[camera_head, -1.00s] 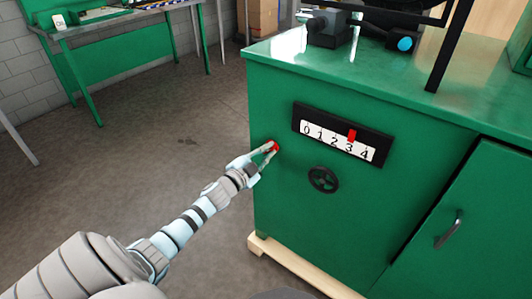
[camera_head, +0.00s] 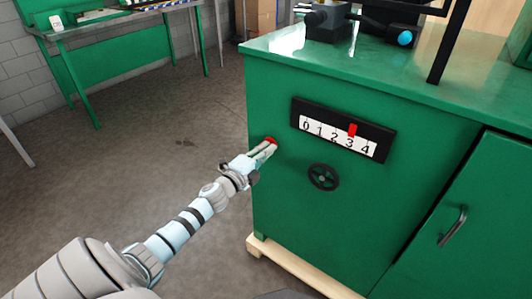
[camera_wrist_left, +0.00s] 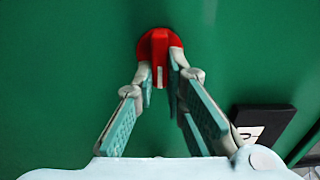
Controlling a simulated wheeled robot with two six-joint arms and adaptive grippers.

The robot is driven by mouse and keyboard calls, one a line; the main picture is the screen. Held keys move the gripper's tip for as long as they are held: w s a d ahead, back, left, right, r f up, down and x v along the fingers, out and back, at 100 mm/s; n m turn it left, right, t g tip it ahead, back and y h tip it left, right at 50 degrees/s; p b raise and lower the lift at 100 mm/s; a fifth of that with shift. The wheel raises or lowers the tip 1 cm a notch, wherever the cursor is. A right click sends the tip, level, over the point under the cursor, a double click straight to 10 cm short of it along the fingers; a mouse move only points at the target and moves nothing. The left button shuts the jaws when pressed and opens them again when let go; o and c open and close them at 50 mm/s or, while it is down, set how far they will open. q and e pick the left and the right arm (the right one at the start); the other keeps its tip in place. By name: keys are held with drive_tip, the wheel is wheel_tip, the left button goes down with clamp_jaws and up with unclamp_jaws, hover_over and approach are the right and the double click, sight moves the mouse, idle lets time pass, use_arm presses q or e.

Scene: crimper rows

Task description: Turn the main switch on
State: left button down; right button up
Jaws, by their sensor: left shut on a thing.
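The main switch is a red rotary knob (camera_wrist_left: 158,42) on the green cabinet front; in the left wrist view its raised grip bar stands near upright. In the head view the red knob (camera_head: 271,140) shows at the cabinet's left side, partly covered by my fingers. My left gripper (camera_head: 263,150) reaches it from the lower left. In the left wrist view the fingertips of my left gripper (camera_wrist_left: 161,80) lie on both sides of the grip bar, shut on it. My right gripper is not in view.
The green cabinet (camera_head: 290,215) carries a black dial plate (camera_head: 343,129) numbered 0 to 4 with a red marker near 3, and a black handwheel (camera_head: 323,177) below. A door handle (camera_head: 453,227) is at right. Open floor lies left, with a green workbench (camera_head: 75,75) behind.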

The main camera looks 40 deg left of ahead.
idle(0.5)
use_arm(q)
drive_tip(key=c, duration=1.6)
unclamp_jaws()
drive_tip(key=shift+c, duration=0.2)
